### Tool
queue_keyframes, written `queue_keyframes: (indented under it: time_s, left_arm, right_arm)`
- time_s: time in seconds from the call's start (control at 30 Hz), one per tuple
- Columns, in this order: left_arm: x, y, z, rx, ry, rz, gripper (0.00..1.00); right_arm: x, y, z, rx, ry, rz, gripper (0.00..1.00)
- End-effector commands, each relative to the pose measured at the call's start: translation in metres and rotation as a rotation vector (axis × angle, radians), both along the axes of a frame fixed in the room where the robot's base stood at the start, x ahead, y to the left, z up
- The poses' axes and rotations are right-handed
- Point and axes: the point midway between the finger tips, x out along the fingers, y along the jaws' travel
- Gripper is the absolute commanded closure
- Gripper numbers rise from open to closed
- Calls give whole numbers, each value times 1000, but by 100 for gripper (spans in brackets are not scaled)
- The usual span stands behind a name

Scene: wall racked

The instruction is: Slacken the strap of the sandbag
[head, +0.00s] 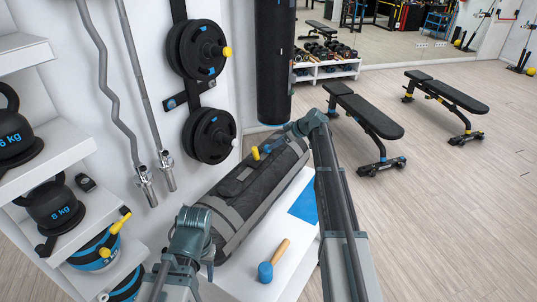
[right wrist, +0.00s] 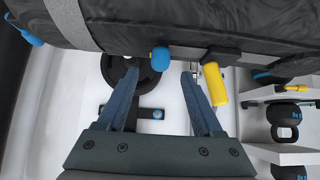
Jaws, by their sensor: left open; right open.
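The dark grey sandbag (head: 245,190) lies on a white bench, with lighter grey bands around it. At its far upper end are a yellow tab (head: 255,153) and a blue knob (head: 267,148). In the right wrist view the sandbag (right wrist: 190,25) spans the top, with the blue knob (right wrist: 160,55) and the yellow tab (right wrist: 214,84) on its edge. My right gripper (right wrist: 160,74) is open and empty, its fingertips just short of the blue knob. My left gripper (head: 207,262) is open near the bag's near end; its fingers are partly hidden.
A mallet with a blue head (head: 265,272) and a blue sheet (head: 304,204) lie on the white bench (head: 240,280). Shelves with kettlebells (head: 55,205) stand at left. Weight plates (head: 208,135) and bars hang on the wall. The floor at right is open beyond two benches (head: 365,115).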

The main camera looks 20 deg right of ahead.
Motion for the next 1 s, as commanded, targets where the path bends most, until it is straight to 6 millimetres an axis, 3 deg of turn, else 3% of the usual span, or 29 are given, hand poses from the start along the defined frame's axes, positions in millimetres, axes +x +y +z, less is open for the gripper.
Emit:
queue_keyframes:
  time_s: [0.03, 0.3, 0.8, 1.0]
  left_arm:
    - [0, 0, -14, 0, 0, -1, 50]
    - [0, 0, -37, 0, 0, 1, 50]
    - [0, 0, -41, 0, 0, 1, 50]
    - [0, 0, -41, 0, 0, 1, 50]
  right_arm:
    - [7, 5, -14, 0, 0, 3, 32]
    - [26, 23, -37, -1, 0, 1, 32]
    - [31, 28, -41, -1, 1, 0, 32]
    - [31, 28, -41, -1, 1, 0, 68]
